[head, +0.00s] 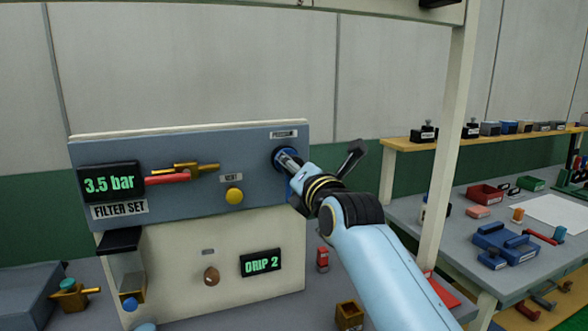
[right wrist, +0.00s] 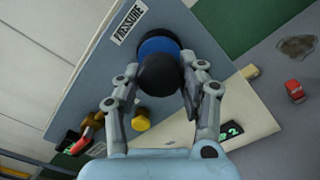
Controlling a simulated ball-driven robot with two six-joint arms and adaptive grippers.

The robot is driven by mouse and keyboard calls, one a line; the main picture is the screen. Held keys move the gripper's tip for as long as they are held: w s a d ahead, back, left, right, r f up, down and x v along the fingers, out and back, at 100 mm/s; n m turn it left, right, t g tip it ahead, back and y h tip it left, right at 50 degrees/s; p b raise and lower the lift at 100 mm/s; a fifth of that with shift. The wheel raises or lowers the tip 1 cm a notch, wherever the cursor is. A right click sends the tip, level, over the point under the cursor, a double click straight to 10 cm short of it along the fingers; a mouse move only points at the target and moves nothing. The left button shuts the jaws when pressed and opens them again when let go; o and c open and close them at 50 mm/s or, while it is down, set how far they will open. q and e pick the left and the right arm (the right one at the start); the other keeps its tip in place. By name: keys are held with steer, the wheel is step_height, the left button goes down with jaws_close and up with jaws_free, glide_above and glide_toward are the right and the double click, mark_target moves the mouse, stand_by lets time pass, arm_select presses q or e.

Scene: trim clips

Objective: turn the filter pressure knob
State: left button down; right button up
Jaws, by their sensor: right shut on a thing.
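The pressure knob, with a blue ring and a dark round cap, sits at the upper right of the grey-blue filter panel (head: 215,145), under a "PRESSURE" label. Its blue ring (head: 279,157) shows in the head view; in the right wrist view the dark cap (right wrist: 160,74) lies between my fingers. My right gripper (head: 291,162) is shut on the knob, one finger on each side; my arm partly hides it in the head view. It also shows in the right wrist view (right wrist: 160,88). A display (head: 110,184) reads "3.5 bar" above a "FILTER SET" label. My left gripper is not in view.
A red-handled valve (head: 168,179) and a yellow button (head: 234,195) are left of the knob. A "DRIP 2" display (head: 261,263) is below. A white post (head: 452,130) stands right of my arm. A side bench (head: 460,205) holds trays and small parts.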

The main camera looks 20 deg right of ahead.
steer(key=shift+f, duration=0.1)
stand_by(0.4)
steer(key=o, duration=1.2)
steer(key=s, duration=0.7)
steer(key=shift+s+d, duration=0.1)
steer(key=shift+s, duration=0.2)
